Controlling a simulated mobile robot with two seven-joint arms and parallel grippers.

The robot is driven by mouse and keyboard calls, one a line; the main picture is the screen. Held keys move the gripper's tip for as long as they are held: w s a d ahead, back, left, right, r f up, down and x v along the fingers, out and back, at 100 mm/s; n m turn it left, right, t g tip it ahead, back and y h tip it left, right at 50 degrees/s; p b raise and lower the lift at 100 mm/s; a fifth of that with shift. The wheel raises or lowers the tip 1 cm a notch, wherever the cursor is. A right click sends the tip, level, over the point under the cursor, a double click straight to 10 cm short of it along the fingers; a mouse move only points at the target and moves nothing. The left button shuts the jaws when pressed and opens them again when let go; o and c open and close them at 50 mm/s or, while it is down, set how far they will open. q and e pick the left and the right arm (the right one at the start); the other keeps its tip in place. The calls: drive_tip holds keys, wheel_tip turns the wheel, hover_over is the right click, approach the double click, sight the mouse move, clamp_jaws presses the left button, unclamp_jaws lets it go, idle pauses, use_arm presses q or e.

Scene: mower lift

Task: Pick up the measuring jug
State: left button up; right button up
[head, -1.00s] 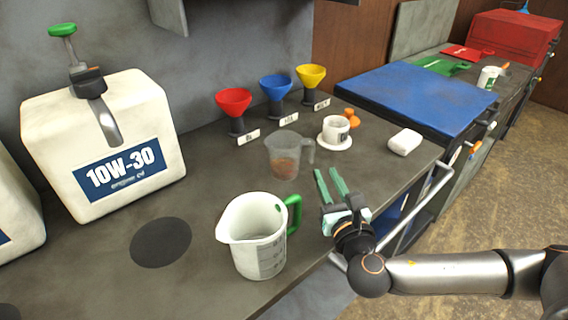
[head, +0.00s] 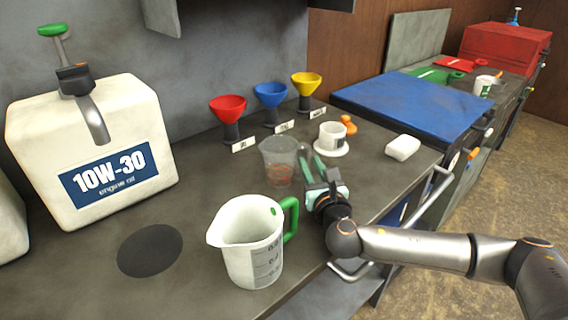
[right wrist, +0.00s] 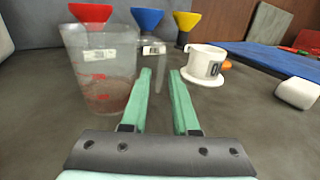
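A white measuring jug (head: 248,252) with a green handle and a grey scale stands upright on the bench in the head view. A clear jug (head: 278,163) with some brown liquid at its bottom stands behind it, and it also shows at the left in the right wrist view (right wrist: 102,75). My right gripper (head: 312,155) is open and empty, its green fingers low over the bench just right of the clear jug. In the right wrist view its fingertips (right wrist: 160,73) are apart with nothing between them. My left gripper is out of view.
Red (head: 228,112), blue (head: 270,98) and yellow (head: 306,86) funnels stand along the back. A white cup (head: 332,134) on a saucer and a white block (head: 402,147) are to the right. A large 10W-30 oil container (head: 95,125) stands left. A dark disc (head: 150,250) lies flat on the bench.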

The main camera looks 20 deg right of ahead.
drive_tip(key=shift+w+d, duration=0.15)
drive_tip(key=shift+w, duration=0.55)
drive_tip(key=shift+w+d, duration=0.1)
drive_tip(key=shift+w, duration=0.55)
drive_tip(key=shift+c, duration=0.3)
clamp_jaws()
